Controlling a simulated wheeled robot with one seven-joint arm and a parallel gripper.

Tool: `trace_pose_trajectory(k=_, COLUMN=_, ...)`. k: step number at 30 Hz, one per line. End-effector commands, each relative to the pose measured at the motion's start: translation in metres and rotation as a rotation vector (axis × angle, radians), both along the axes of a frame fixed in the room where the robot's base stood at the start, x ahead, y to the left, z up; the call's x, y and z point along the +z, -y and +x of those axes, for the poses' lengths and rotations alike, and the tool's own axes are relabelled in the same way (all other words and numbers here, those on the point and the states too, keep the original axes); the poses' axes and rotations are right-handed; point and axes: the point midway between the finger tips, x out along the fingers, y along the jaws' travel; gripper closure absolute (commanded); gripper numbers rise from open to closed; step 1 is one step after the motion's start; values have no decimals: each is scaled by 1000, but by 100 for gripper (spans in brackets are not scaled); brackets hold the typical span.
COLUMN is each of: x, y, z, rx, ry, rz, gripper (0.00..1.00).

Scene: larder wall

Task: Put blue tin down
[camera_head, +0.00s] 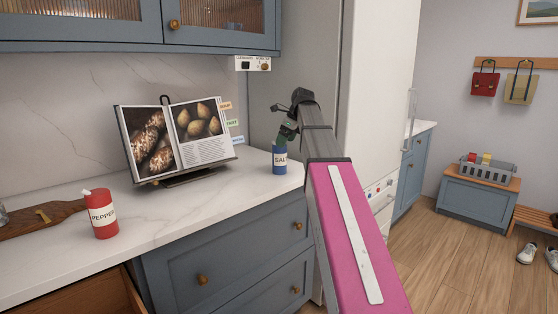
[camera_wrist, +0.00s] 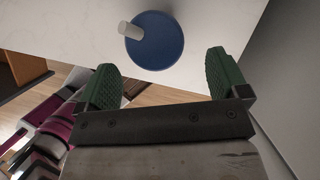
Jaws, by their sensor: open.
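The blue tin (camera_head: 280,158), with a white label reading "SAL", stands upright on the white counter near its right end, in front of the grey tall panel. In the wrist view the tin's round blue top (camera_wrist: 160,48) with a pale spout shows on the counter, just beyond the fingertips. My gripper (camera_head: 289,128) is at the tin's upper part in the head view. In the wrist view its two green fingers (camera_wrist: 166,80) are spread wide with nothing between them. I cannot tell whether a finger touches the tin.
A red pepper tin (camera_head: 103,215) and a wooden board (camera_head: 40,218) are on the counter's left. An open cookbook on a stand (camera_head: 180,140) is left of the blue tin. A drawer (camera_head: 75,292) at lower left is open. Counter between pepper tin and blue tin is clear.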

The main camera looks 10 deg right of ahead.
Motion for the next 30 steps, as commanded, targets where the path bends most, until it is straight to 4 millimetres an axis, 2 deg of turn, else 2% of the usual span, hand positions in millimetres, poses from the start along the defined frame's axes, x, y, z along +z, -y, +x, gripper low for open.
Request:
trace_pose_trajectory(k=7, x=-14, y=-8, z=4, rx=1, ry=1, rz=-1, gripper=7)
trace_pose_trajectory(k=15, x=-46, y=-24, z=11, rx=1, ry=0, rz=0, gripper=7)
trace_pose_trajectory(k=23, x=-49, y=-25, z=13, rx=0, ry=1, rz=0, gripper=7)
trace_pose_trajectory(k=29, x=-49, y=-25, z=13, rx=0, ry=1, rz=0, gripper=69)
trace_pose_trajectory(k=30, x=-49, y=-25, z=13, rx=0, ry=1, rz=0, gripper=69)
